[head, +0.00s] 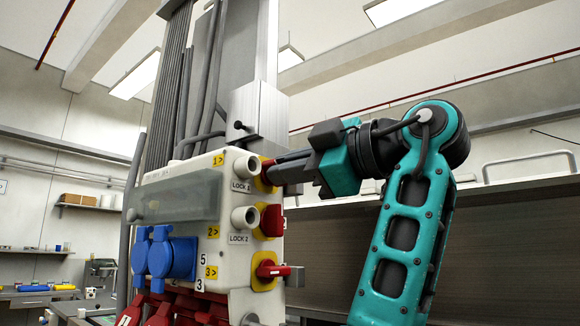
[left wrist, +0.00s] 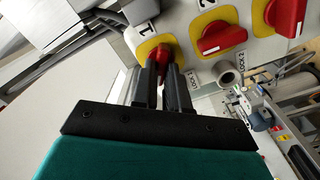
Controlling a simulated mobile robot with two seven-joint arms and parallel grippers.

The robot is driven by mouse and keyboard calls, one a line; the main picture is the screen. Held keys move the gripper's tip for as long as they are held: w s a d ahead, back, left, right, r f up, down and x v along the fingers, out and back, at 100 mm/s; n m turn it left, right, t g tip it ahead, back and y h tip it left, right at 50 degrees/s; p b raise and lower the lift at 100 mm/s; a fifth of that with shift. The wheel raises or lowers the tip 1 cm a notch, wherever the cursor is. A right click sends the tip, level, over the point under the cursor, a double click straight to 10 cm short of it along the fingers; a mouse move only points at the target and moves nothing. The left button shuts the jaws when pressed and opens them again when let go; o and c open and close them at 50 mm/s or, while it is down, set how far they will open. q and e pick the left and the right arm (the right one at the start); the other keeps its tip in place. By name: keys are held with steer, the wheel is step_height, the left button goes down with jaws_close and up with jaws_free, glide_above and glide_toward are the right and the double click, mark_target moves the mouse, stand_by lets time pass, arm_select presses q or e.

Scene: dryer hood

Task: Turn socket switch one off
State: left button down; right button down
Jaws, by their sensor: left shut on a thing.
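Socket switch one (head: 267,163) is a red knob on a yellow plate at the upper right of the white socket box (head: 170,185), by the label "1". It also shows in the left wrist view (left wrist: 163,52). My left gripper (head: 277,174) is at its right side, with its arm to the right in the head view. In the left wrist view the dark fingers (left wrist: 162,72) are shut on the red knob and hide part of it. The knob's exact angle cannot be told. My right gripper is not in view.
Socket switch two (head: 271,221) and a third red switch (head: 271,269) sit below on the same side. Grey LOCK 1 (head: 245,167) and LOCK 2 (head: 245,217) cylinders stick out beside the switches. Blue sockets (head: 172,258) are at lower left. A dark metal panel (head: 320,250) stands behind.

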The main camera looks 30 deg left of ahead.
arm_select(q)
steer(key=shift+f+n, duration=0.15)
steer(key=shift+n, duration=3.45)
steer(key=c, duration=1.1)
jaws_free()
steer(key=shift+c, duration=0.2)
steer(key=shift+s, duration=0.1)
